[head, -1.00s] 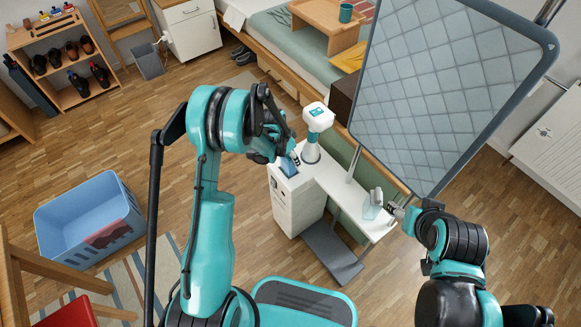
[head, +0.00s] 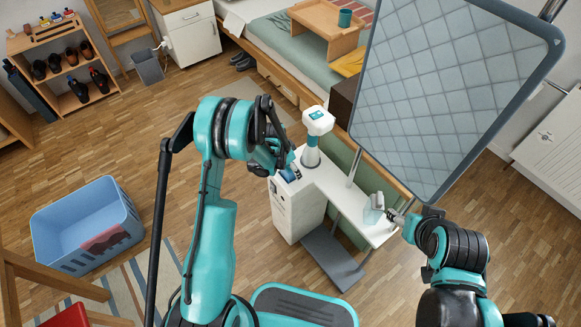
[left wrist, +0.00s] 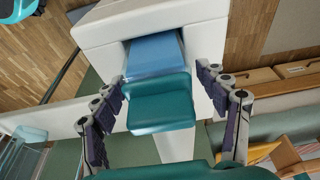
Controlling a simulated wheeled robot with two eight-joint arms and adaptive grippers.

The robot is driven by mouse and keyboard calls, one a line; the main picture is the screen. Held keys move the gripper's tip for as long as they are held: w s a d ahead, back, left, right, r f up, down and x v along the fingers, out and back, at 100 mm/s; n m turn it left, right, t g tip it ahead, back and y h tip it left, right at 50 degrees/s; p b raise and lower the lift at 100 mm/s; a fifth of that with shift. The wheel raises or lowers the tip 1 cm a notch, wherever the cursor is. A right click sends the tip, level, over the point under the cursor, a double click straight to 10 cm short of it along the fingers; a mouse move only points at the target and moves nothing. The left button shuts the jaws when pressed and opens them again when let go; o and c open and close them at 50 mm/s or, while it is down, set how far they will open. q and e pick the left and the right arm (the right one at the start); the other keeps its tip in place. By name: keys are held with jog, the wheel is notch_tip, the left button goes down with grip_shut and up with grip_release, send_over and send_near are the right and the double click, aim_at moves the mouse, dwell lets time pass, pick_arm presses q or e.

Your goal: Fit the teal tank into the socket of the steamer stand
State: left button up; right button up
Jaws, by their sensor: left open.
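The white steamer stand (head: 292,212) stands below the middle of the head view. In the left wrist view its white housing (left wrist: 105,28) has a rectangular opening with a blue slab in it. The teal tank (left wrist: 160,108) appears there as a teal block at the front of this blue slab, projecting toward my camera. How deep it sits cannot be told. My left gripper (left wrist: 167,112) is open, with one finger on each side of the teal block and visible gaps. My right gripper (head: 397,215) is beside a small pale container on the white shelf; its fingers are too small to read.
A white steamer head (head: 318,121) rises behind the left gripper. The pale container (head: 373,209) stands at the shelf's right end. A large quilted board (head: 450,95) stands behind my right arm.

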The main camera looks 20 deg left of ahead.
pick_arm(q)
jog(key=p+v, duration=0.4)
jog(key=v, duration=0.8)
jog(key=shift+w+d+r, duration=0.1)
jog(key=s+d+r+n+t+y, duration=0.1)
jog(key=s+r+n, duration=0.1)
jog(key=s+r, duration=0.5)
jog(key=s+r+n+t, duration=0.1)
jog(key=s+r+n, duration=0.15)
jog(key=r, duration=0.75)
jog(key=s+r+n+t+y, duration=0.1)
jog(key=s+r+n+t, duration=0.1)
jog(key=s, duration=1.1)
notch_tip(320, 180, up, 3)
jog(key=shift+s+d+f+n+t, duration=0.1)
jog(key=shift+s+d+n+t, duration=0.25)
jog(key=shift+n, duration=0.2)
